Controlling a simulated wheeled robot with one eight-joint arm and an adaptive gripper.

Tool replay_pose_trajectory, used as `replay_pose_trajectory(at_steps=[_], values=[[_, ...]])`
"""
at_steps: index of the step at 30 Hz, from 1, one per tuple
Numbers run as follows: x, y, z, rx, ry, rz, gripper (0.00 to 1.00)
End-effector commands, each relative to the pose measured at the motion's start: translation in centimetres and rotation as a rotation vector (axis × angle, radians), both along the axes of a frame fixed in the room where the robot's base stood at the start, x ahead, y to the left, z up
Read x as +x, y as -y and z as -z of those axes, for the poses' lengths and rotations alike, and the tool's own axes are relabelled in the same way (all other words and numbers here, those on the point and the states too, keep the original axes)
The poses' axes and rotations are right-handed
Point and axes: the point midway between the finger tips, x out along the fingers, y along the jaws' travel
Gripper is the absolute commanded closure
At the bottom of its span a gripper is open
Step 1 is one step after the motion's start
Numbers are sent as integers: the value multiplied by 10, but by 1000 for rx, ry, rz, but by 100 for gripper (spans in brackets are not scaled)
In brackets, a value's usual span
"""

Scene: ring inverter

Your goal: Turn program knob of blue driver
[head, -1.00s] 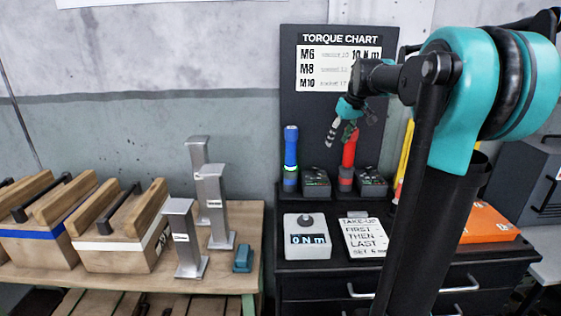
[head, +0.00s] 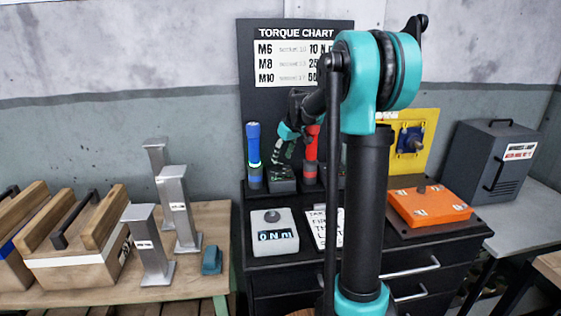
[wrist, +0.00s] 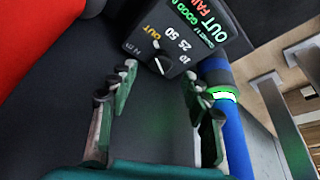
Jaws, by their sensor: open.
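The blue driver (head: 254,150) stands upright with a green glowing band in the head view. In the wrist view its blue body (wrist: 235,135) and lit ring run along the right. Beside it is a dark control box (head: 282,183) with a dial face. The wrist view shows this box (wrist: 215,62) with its round program knob (wrist: 162,62), a white pointer mark, and the labels OUT, 10, 25 and 50. The pointer's exact setting is hard to read. My gripper (wrist: 158,82) is open and empty, its fingertips short of the knob, which lies between them in the picture.
A red driver (head: 311,150) stands to the right, and its red body (wrist: 35,35) fills the wrist view's upper left. In front are a white torque meter (head: 272,238) and a note card (head: 319,228). An orange case (head: 430,208) lies right. Metal posts (head: 175,195) stand left.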

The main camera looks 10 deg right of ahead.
Motion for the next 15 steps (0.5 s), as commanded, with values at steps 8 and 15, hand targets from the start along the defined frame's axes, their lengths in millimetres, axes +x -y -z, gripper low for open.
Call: replay_pose_trajectory(at_steps=[8,15], values=[[10,-5,26,0,0,1,51],[10,-6,28,0,0,1,51]])
